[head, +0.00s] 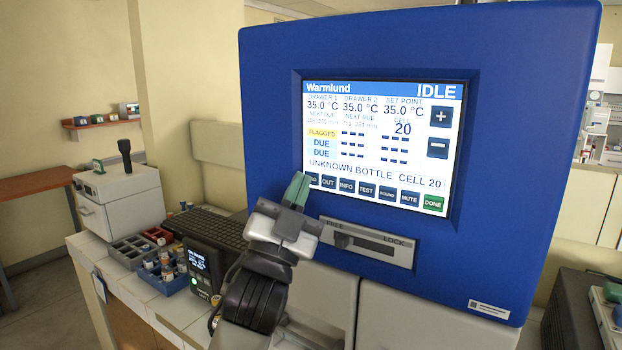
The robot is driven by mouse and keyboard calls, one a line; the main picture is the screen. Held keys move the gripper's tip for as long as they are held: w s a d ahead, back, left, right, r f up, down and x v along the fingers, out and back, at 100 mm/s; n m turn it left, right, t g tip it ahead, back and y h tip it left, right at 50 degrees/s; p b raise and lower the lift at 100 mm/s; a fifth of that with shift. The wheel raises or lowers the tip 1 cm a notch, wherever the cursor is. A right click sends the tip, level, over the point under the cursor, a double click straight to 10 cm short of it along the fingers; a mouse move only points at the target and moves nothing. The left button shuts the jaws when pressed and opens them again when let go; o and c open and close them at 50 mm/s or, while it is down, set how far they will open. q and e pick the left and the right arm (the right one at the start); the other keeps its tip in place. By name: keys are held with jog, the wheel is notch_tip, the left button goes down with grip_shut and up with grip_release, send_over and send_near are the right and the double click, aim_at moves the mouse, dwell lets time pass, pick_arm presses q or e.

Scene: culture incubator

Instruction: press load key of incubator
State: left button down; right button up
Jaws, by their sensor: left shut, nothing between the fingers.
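The incubator (550,150) has a large blue front with a lit touchscreen (458,130). The screen reads IDLE, 35.0 °C for both drawers, and "UNKNOWN BOTTLE CELL 20". A row of keys runs along its bottom: OUT, INFO, TEST, ROUND, MUTE and a green DONE. The leftmost key (313,180) is partly covered by my gripper, so its full label cannot be read. My left gripper (299,187) is shut and empty, its green-grey fingertips at the lower left corner of the screen, beside that key. Whether they touch it cannot be told. My right gripper is not in view.
A FREE/LOCK slider (366,242) sits below the screen. A keyboard (205,228), a small dark device (198,268) and a blue rack of bottles (172,285) stand on the counter at left. A white box instrument (110,205) is behind them.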

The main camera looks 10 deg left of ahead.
pick_arm(q)
jog(key=shift+w, duration=0.15)
dwell(0.6)
jog(key=shift+w+d, duration=0.15)
jog(key=shift+w, duration=0.1)
jog(key=shift+w+d, duration=0.1)
jog(key=shift+w, duration=0.15)
dwell(0.6)
jog(key=shift+s, duration=0.15)
jog(key=shift+s+a, duration=0.3)
jog(key=shift+s, duration=0.25)
jog(key=s, duration=0.1)
jog(key=s+a+p, duration=0.1)
jog(key=s, duration=0.2)
jog(key=shift+s+a, duration=0.35)
dwell(0.7)
